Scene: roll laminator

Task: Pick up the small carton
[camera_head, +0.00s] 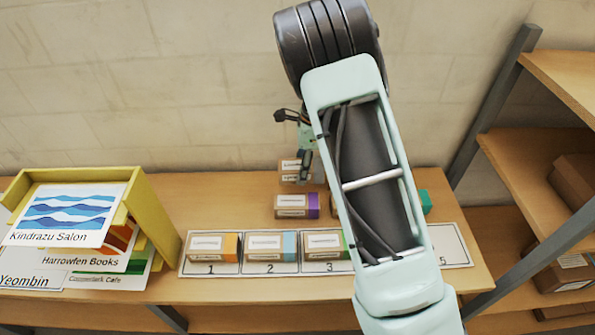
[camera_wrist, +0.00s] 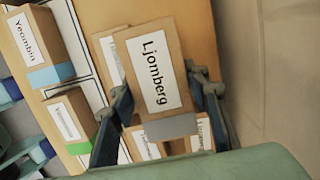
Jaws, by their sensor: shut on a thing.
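A small brown carton labelled "Ljomberg" (camera_wrist: 156,75), with a grey band at one end, is between the fingers of my gripper (camera_wrist: 163,112) in the wrist view. The fingers are shut on its two sides. In the head view my gripper (camera_head: 304,162) is at the back of the table, left of my arm, and the carton at it (camera_head: 289,168) is partly covered by a finger. Whether it is clear of the table is hard to tell. A purple-ended carton (camera_head: 291,206) lies just in front of it.
A numbered strip (camera_head: 458,246) runs along the table front, with cartons on 1 (camera_head: 207,247), 2 (camera_head: 265,246) and 3 (camera_head: 322,245). My arm hides place 4; place 5 looks bare. A yellow holder (camera_head: 150,200) with printed sheets stands left. Shelves (camera_head: 545,170) stand right.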

